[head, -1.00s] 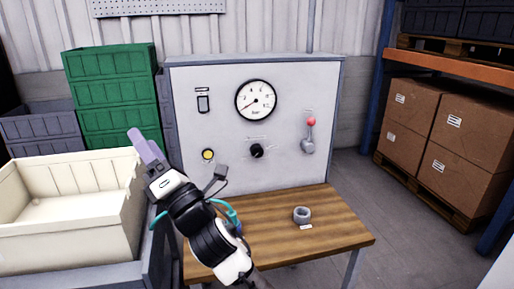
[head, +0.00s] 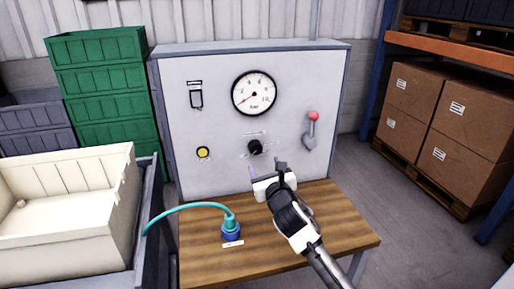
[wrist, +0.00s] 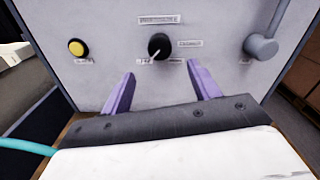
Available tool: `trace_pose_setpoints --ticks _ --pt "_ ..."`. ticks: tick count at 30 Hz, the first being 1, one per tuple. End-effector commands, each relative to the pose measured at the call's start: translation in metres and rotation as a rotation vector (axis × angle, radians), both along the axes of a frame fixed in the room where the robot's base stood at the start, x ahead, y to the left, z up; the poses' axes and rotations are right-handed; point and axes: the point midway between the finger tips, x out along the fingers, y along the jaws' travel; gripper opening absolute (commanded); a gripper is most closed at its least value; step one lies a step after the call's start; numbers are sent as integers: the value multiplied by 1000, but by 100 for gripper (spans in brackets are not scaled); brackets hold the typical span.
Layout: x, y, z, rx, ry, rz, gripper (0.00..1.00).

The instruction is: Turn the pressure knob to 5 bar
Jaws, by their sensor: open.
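The black pressure knob (head: 255,147) sits at the lower middle of the grey panel. It also shows in the wrist view (wrist: 158,46), with small labels around it. The round white gauge (head: 254,93), marked in bar, is above it; its needle points to the lower left, near the low end of the scale. My gripper (head: 265,169) is in front of the panel, just below the knob. In the wrist view its two purple fingers (wrist: 160,88) are spread apart and empty, one to each side below the knob, not touching it.
A yellow button (head: 203,152) is left of the knob, and a red-tipped lever (head: 312,130) is right of it. A switch (head: 196,97) is higher left. A blue fitting with a teal hose (head: 231,228) stands on the wooden table (head: 205,262). A cream crate (head: 70,215) is at left.

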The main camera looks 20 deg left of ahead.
Motion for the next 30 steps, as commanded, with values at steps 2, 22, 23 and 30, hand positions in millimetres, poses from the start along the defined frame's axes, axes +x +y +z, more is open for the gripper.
trace_pose_setpoints --ticks 2,22,23,30 --pt "13 12 3 0 2 4 61" --pt "79 54 1 1 0 1 61" --pt "80 54 0 1 0 1 61" --pt "79 54 0 2 -1 1 57"
